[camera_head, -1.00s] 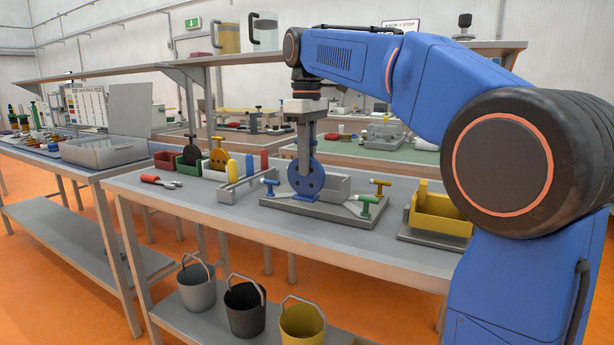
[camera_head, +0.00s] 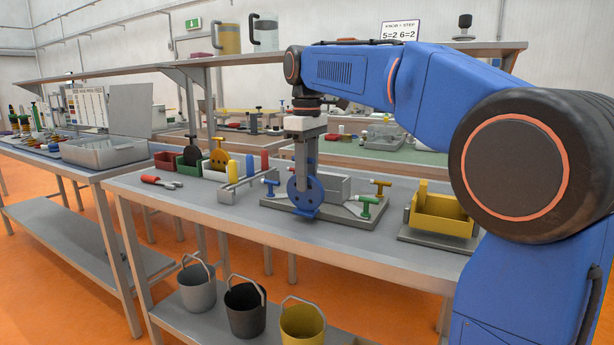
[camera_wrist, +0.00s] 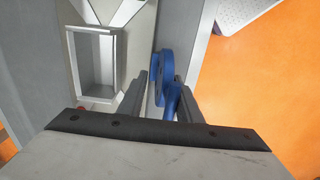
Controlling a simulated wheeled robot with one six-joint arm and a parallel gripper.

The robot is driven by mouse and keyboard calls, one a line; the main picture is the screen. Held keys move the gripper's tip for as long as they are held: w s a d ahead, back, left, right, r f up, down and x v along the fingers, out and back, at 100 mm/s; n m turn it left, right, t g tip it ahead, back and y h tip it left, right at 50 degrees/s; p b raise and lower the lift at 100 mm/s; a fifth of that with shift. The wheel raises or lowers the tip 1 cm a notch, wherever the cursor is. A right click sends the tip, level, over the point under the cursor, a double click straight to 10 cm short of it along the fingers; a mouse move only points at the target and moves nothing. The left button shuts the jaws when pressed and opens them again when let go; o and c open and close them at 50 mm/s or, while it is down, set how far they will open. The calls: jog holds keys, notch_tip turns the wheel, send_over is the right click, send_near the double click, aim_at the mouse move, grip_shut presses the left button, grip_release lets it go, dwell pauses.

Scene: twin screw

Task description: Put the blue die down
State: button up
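The blue die (camera_head: 305,197) is an upright disc with holes and a flat foot. My gripper (camera_head: 305,180) points down and is shut on it. In the wrist view the die (camera_wrist: 167,70) shows between the two grey fingers (camera_wrist: 160,97). The die is at the front edge of the grey fixture plate (camera_head: 345,217), in front of the open grey box block (camera_wrist: 97,65). I cannot tell whether its foot touches anything. Blue, yellow and green T-handles (camera_head: 367,205) stand around the block.
A yellow bin (camera_head: 443,212) stands to the right. Bare tabletop (camera_head: 240,215) lies in front. Buckets (camera_head: 245,305) stand on the shelf below.

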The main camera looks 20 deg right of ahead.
notch_tip(320, 180, up, 12)
dwell(0.6)
jog(key=shift+r, duration=0.1)
